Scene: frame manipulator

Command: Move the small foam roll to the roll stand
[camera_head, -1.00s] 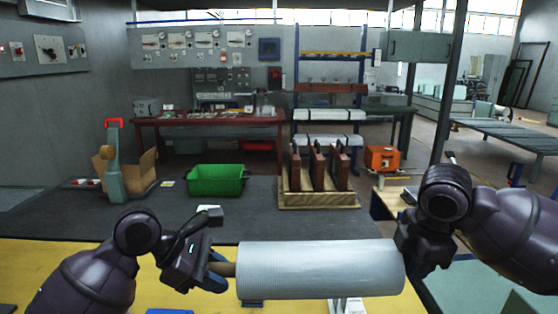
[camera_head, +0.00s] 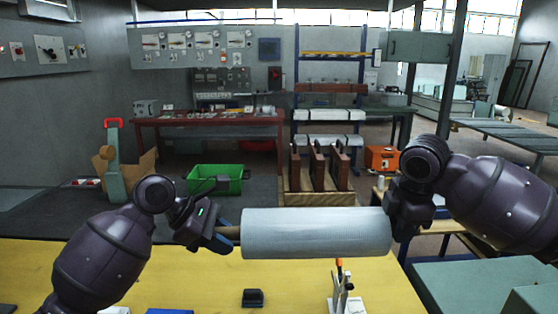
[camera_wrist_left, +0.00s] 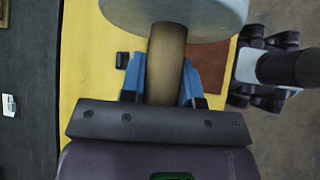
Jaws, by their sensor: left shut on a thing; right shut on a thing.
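The foam roll (camera_head: 316,233) is a pale grey-white cylinder on a brown core, held level above the yellow table in the head view. My left gripper (camera_head: 226,236) is shut on the core's left end; the left wrist view shows its blue fingers on both sides of the brown core (camera_wrist_left: 166,62), with the roll's pale end (camera_wrist_left: 180,14) beyond. My right gripper (camera_head: 396,222) is at the roll's right end; its fingers are hidden there. I cannot tell which thing is the roll stand; a small upright white-grey fixture (camera_head: 346,292) with an orange tip stands on the table below the roll.
The yellow table (camera_head: 210,278) has a small black block (camera_head: 252,298) and a blue item (camera_head: 170,311) near its front. Behind are a green bin (camera_head: 216,179), a wooden rack (camera_head: 318,198) with brown upright pieces, and an orange box (camera_head: 381,158). The table's middle left is mostly bare.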

